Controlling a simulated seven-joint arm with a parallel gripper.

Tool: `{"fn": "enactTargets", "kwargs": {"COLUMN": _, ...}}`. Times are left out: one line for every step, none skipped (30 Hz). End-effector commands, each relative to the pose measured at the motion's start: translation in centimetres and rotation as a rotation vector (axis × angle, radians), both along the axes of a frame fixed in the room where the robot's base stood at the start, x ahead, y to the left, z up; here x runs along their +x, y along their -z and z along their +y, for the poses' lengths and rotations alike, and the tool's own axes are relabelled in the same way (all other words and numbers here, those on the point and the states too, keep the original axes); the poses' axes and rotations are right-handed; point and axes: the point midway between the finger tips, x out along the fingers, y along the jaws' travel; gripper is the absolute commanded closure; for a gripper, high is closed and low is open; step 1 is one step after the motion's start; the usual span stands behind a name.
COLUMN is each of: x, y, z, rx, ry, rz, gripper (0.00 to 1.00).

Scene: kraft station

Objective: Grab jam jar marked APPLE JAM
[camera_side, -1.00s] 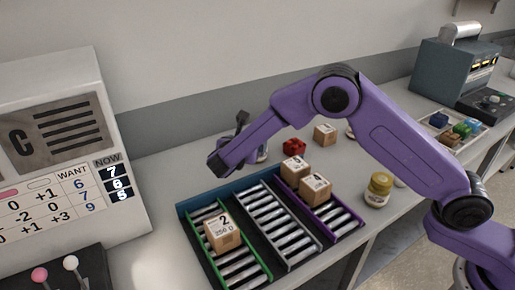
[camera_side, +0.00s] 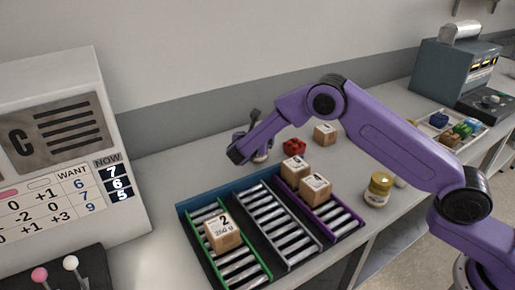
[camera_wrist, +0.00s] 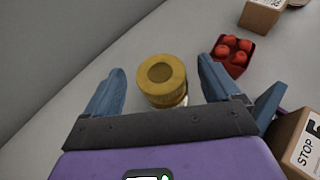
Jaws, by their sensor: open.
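A jar with a yellow lid (camera_wrist: 162,82) stands upright below my gripper in the wrist view, seen from above. Its label is hidden from there. In the side view a jar (camera_side: 262,156) shows partly behind my gripper (camera_side: 238,147), its label unreadable. My gripper (camera_wrist: 162,68) is open and empty, with blue fingers left and right of the lid in the picture. I cannot tell whether the fingers are down at the jar's height. Another jar with a yellow lid (camera_side: 378,188) stands at the right of the rack, its label too small to read.
A red container (camera_wrist: 232,54) of round red things and a cardboard box (camera_wrist: 264,14) stand to the right of the jar. A box marked STOP (camera_wrist: 304,145) is close at lower right. The roller rack (camera_side: 268,226) holds several boxes. The wall is behind.

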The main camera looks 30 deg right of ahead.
Motion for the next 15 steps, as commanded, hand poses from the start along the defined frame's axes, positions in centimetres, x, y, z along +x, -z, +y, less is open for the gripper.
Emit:
{"fn": "enactTargets", "kwargs": {"x": 0.05, "y": 0.02, "z": 0.00, "rx": 0.000, "ry": -0.001, "rz": 0.000, "gripper": 0.10}}
{"fn": "enactTargets", "kwargs": {"x": 0.04, "y": 0.00, "z": 0.01, "rx": 0.000, "ry": -0.001, "rz": 0.000, "gripper": 0.10}}
{"fn": "enactTargets", "kwargs": {"x": 0.03, "y": -0.01, "z": 0.01, "rx": 0.000, "ry": -0.001, "rz": 0.000, "gripper": 0.10}}
{"fn": "enactTargets", "kwargs": {"x": 0.02, "y": -0.01, "z": 0.02, "rx": 0.000, "ry": -0.001, "rz": 0.000, "gripper": 0.10}}
{"fn": "enactTargets", "kwargs": {"x": 0.01, "y": 0.00, "z": 0.03, "rx": 0.000, "ry": -0.001, "rz": 0.000, "gripper": 0.10}}
{"fn": "enactTargets", "kwargs": {"x": 0.01, "y": -0.01, "z": 0.03, "rx": 0.000, "ry": -0.001, "rz": 0.000, "gripper": 0.23}}
{"fn": "enactTargets", "kwargs": {"x": 0.01, "y": -0.01, "z": 0.03, "rx": 0.000, "ry": -0.001, "rz": 0.000, "gripper": 0.33}}
{"fn": "enactTargets", "kwargs": {"x": 0.01, "y": -0.01, "z": 0.05, "rx": 0.000, "ry": -0.001, "rz": 0.000, "gripper": 0.43}}
{"fn": "enactTargets", "kwargs": {"x": 0.01, "y": -0.01, "z": 0.05, "rx": 0.000, "ry": -0.001, "rz": 0.000, "gripper": 0.56}}
{"fn": "enactTargets", "kwargs": {"x": 0.00, "y": -0.02, "z": 0.05, "rx": 0.000, "ry": -0.001, "rz": 0.000, "gripper": 0.66}}
{"fn": "enactTargets", "kwargs": {"x": 0.00, "y": -0.02, "z": 0.05, "rx": 0.000, "ry": -0.001, "rz": 0.000, "gripper": 0.75}}
{"fn": "enactTargets", "kwargs": {"x": -0.01, "y": -0.01, "z": 0.06, "rx": 0.000, "ry": -0.001, "rz": 0.000, "gripper": 0.88}}
{"fn": "enactTargets", "kwargs": {"x": -0.01, "y": -0.01, "z": 0.06, "rx": 0.000, "ry": -0.001, "rz": 0.000, "gripper": 0.98}}
{"fn": "enactTargets", "kwargs": {"x": -0.01, "y": -0.01, "z": 0.07, "rx": 0.000, "ry": -0.001, "rz": 0.000, "gripper": 1.00}}
{"fn": "enactTargets", "kwargs": {"x": 0.03, "y": -0.12, "z": 0.08, "rx": 0.000, "ry": -0.001, "rz": -0.003, "gripper": 1.00}}
